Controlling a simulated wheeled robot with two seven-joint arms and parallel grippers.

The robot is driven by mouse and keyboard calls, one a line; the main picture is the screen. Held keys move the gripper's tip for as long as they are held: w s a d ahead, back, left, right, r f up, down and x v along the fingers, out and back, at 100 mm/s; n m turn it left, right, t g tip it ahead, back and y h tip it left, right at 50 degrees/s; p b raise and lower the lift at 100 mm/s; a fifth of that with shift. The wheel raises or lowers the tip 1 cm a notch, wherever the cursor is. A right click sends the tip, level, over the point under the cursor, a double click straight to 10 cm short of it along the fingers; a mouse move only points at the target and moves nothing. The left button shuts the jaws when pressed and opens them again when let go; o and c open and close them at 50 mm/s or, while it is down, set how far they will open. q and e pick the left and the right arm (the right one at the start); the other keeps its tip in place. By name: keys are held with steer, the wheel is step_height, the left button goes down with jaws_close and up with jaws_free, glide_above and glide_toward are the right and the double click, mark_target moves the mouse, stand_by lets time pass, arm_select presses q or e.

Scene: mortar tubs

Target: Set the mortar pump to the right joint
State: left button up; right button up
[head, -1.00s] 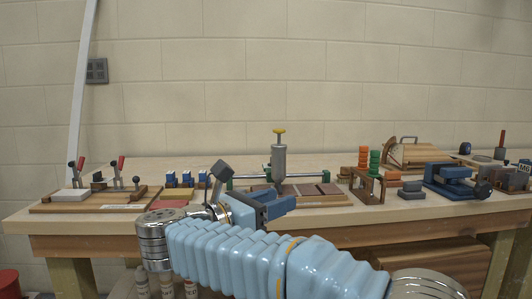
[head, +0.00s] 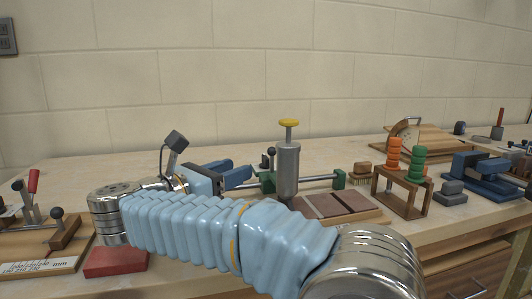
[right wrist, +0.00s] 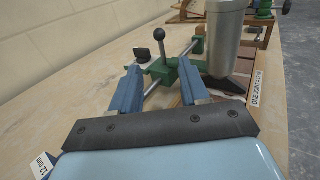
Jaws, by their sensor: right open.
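The mortar pump (head: 287,168) is a grey upright cylinder with a yellow top knob (head: 289,123). It stands at a steel rail (head: 318,179) above a board with brown bricks (head: 328,205). Beside its left is a green carriage (head: 267,183) with a black ball-topped lever (head: 271,153). In the right wrist view the pump (right wrist: 224,45) is cut off at the top, and the lever (right wrist: 159,46) stands beyond my fingers. My right gripper (head: 240,171) is open and empty, left of the carriage and pointing towards it; its fingers also show in the right wrist view (right wrist: 160,78). My left gripper is not in view.
Right of the pump are a brush (head: 360,172), a wooden stand with orange and green ringed pieces (head: 402,190) and a blue vise-like tool (head: 480,173). A red block (head: 115,262) and a lever board (head: 45,240) lie at the left.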

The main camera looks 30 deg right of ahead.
mark_target(271, 157)
steer(key=p+x, duration=0.2)
steer(key=x, duration=1)
steer(key=shift+d, duration=0.15)
steer(key=shift+c, duration=0.4)
jaws_close()
steer(key=shift+f, duration=0.1)
